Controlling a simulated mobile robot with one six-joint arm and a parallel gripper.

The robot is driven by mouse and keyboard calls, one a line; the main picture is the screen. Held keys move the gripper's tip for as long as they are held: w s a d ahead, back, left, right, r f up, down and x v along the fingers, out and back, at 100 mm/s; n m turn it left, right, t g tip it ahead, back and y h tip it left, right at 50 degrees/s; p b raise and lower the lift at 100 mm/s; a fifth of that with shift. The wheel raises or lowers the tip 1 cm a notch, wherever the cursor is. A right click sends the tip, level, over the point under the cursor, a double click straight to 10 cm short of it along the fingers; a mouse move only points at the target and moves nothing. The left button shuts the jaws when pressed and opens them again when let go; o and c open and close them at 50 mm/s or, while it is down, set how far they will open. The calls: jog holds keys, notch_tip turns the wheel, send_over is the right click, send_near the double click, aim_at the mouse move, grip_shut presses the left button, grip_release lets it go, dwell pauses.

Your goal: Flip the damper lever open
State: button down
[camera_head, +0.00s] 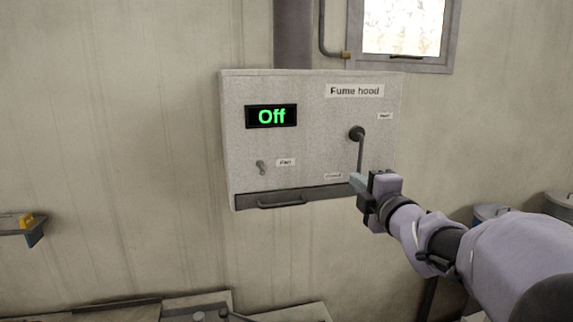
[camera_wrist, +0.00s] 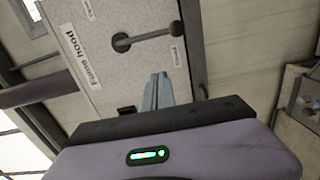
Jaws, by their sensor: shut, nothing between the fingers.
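The damper lever (camera_head: 360,152) is a dark bar with a round pivot on the right of the light grey fume hood panel (camera_head: 310,115). It hangs almost straight down, its lower end close to a small label that seems to read closed (camera_head: 333,176). In the wrist view the lever (camera_wrist: 150,37) runs sideways from its pivot. My gripper (camera_head: 356,181) is just below the lever's lower end. In the wrist view its fingers (camera_wrist: 159,85) are together and empty, with a visible gap to the lever; whether they touch the panel I cannot tell.
The panel carries a green "Off" display (camera_head: 271,116), a small switch (camera_head: 261,167) and a drawer-like handle (camera_head: 282,203) along its bottom. Another small label (camera_head: 385,115) sits right of the pivot. A yellow object on a wall bracket (camera_head: 26,221) is far left.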

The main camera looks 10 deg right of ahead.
aim_at(359, 170)
jog(key=w+d+p, duration=0.1)
jog(key=w, duration=0.1)
jog(key=w+d+p, duration=0.1)
jog(key=w, duration=0.2)
jog(key=w+d+p, duration=0.1)
jog(key=w+d, duration=0.1)
jog(key=w, duration=0.1)
jog(key=shift+p, duration=0.3)
jog(key=shift+d+f+b, duration=0.15)
jog(key=shift+b, duration=0.25)
